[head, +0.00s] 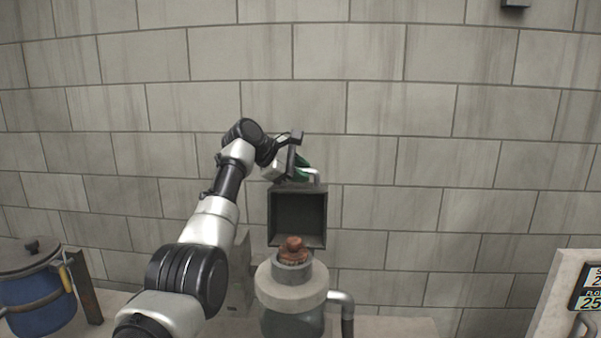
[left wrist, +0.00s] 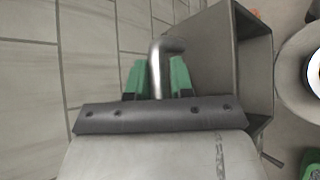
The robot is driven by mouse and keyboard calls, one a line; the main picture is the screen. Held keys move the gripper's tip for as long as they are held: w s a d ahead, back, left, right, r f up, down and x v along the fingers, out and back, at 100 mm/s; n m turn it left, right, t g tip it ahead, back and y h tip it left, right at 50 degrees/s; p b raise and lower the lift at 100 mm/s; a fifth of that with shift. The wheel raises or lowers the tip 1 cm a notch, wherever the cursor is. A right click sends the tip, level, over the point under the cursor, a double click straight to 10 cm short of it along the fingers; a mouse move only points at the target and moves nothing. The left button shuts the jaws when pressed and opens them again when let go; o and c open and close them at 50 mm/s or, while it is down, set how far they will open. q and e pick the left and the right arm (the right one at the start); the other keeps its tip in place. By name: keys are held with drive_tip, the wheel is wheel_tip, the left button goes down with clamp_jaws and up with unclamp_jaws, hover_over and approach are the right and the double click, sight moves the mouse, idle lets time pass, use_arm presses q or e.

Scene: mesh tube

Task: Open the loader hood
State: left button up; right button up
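The loader hood (head: 298,217) is a dark grey box, raised behind the loader's round mouth, its hollow inside facing me in the head view. In the left wrist view the hood (left wrist: 225,60) is to the right of the fingers. A bent metal handle (left wrist: 158,70) on the hood also shows in the head view (head: 314,174). My left gripper (head: 305,168) has green fingers, seen in the left wrist view (left wrist: 158,82) on both sides of the handle, closed against it. The loader (head: 290,292) has a pale round collar.
Reddish-brown lumps (head: 293,246) sit in the loader's mouth. A bent pipe (head: 343,303) leaves its right side. A blue lidded pot (head: 40,302) stands at the left. A panel with a display (head: 590,290) is at the right. A block wall (head: 440,150) stands behind.

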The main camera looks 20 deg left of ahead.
use_arm(q)
drive_tip(key=shift+s+a, duration=0.1)
drive_tip(key=b+v, duration=0.4)
drive_tip(key=v, duration=0.5)
drive_tip(key=shift+a, duration=0.1)
drive_tip(key=shift+s+a+r+b, duration=0.25)
drive_tip(key=shift+s+r+b, duration=0.05)
drive_tip(key=shift+s+r, duration=0.2)
drive_tip(key=shift+a+f, duration=0.1)
